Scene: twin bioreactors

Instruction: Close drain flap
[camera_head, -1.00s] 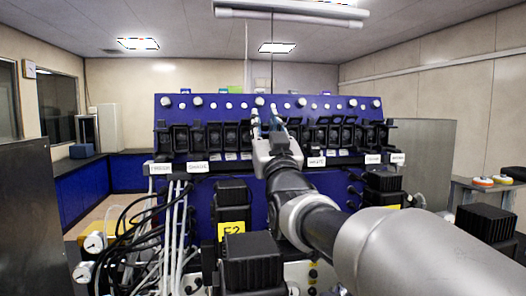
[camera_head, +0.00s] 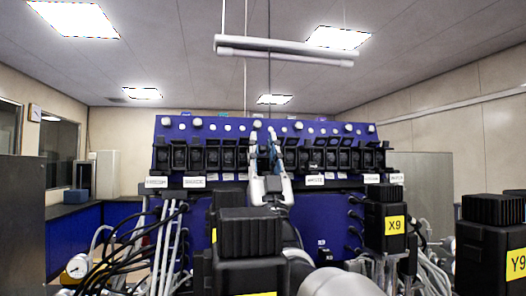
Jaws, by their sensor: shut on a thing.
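My gripper (camera_head: 269,148) reaches up to the row of black flap units on the blue panel (camera_head: 228,125), near the middle of the row. Its fingers stand upright, close around something at one black flap (camera_head: 262,158). The fingers and my wrist hide most of that flap, so I cannot tell whether it is open or closed. Other black flaps (camera_head: 196,158) stand in a line to the left and right. White labels (camera_head: 194,182) sit below the row; which one reads as the drain is too small to tell.
Black boxes stand in front of the panel: one in the lower middle (camera_head: 250,236), one marked X9 (camera_head: 384,221) and one marked Y9 (camera_head: 492,240). Black cables and pale tubes (camera_head: 165,240) hang at the left beside a round gauge (camera_head: 78,265).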

